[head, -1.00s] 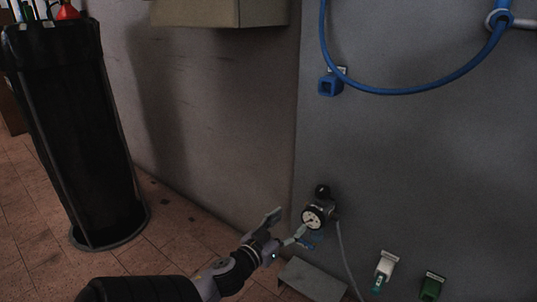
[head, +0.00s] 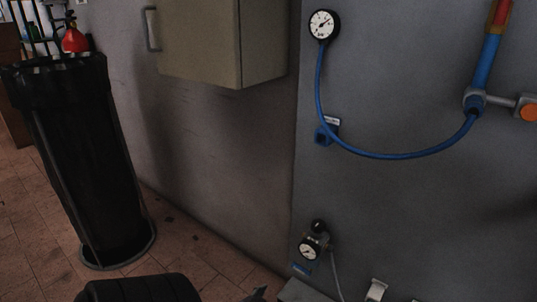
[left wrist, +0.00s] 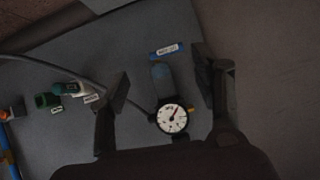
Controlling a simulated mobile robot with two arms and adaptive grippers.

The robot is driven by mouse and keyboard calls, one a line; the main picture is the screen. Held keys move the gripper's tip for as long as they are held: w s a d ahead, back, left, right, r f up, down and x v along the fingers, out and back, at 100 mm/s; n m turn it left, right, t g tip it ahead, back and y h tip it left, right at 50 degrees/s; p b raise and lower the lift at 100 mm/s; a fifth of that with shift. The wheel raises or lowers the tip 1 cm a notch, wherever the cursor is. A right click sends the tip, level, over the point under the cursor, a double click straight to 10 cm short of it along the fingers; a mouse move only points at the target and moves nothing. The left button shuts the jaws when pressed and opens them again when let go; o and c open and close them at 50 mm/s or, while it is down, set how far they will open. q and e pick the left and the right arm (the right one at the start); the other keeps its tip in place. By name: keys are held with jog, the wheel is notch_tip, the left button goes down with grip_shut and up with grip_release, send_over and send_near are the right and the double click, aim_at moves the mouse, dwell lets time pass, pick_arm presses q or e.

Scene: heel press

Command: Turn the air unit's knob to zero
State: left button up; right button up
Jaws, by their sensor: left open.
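The air unit is on the grey panel low in the head view, with a round white gauge (head: 309,250) and a black knob (head: 318,226) above it. In the left wrist view the gauge (left wrist: 172,118) and the unit's blue-grey bowl (left wrist: 162,78) appear between my fingers. A small dark part (left wrist: 181,138) below the gauge there may be the knob, partly hidden by my gripper body. My left gripper (left wrist: 160,68) is open, its fingers either side of the unit; I cannot tell whether they touch it. My right gripper is not in view.
A thin hose (head: 335,275) runs down from the unit. A blue hose (head: 400,155) with a larger gauge (head: 323,25) hangs above. Green fittings (left wrist: 47,100) sit beside the unit. A black bin (head: 80,165) stands left, and a wall cabinet (head: 200,40) juts out above.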

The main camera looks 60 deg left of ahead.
pick_arm(q)
jog(key=shift+s+d+f+g+p, duration=0.4)
jog(key=shift+s+d+f+p, duration=0.2)
jog(key=shift+s+f, duration=0.2)
